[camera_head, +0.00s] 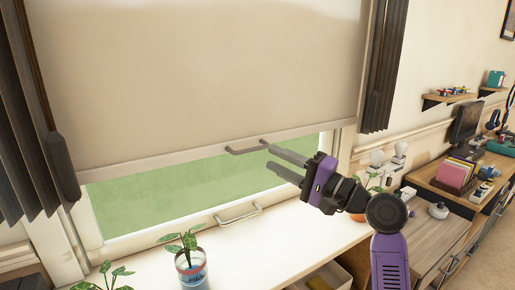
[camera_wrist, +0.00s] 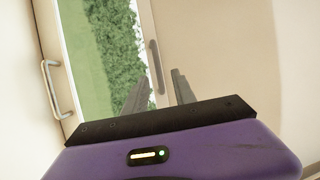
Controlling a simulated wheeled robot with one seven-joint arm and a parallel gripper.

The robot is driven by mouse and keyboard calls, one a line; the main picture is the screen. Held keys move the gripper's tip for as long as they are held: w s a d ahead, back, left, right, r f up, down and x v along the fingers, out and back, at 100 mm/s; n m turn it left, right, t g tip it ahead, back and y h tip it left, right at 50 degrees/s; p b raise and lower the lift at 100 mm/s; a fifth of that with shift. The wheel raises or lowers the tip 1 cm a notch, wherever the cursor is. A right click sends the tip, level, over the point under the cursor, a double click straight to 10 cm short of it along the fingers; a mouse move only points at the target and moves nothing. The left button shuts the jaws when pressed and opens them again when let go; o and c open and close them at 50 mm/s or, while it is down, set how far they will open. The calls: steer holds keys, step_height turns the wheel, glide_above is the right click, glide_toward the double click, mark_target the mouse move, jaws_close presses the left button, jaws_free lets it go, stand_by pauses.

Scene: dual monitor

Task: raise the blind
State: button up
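The cream roller blind (camera_head: 200,75) covers most of the window, and a strip of green glass (camera_head: 180,188) shows below it. A grey handle (camera_head: 246,147) is fixed on the blind's bottom bar; it also shows in the wrist view (camera_wrist: 156,68). My gripper (camera_head: 271,158) is just right of and slightly below this handle, with its fingers pointing at it. In the wrist view my gripper (camera_wrist: 155,85) has its two fingers apart, and the handle appears ahead, between or near the fingertips. I cannot tell whether they touch it. The gripper holds nothing.
A second handle (camera_head: 238,214) is on the window's lower frame; it is at the left in the wrist view (camera_wrist: 57,90). A potted plant (camera_head: 190,262) stands on the white sill. Dark curtains (camera_head: 384,65) hang at both sides. A desk (camera_head: 455,180) with objects is at right.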

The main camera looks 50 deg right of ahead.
mark_target(254, 150)
steer(key=w, duration=0.5)
steer(key=w+a+r+p, duration=0.1)
steer(key=w, duration=0.1)
steer(key=shift+w+a, duration=0.1)
steer(key=shift+w, duration=0.25)
jaws_close()
stand_by(1.2)
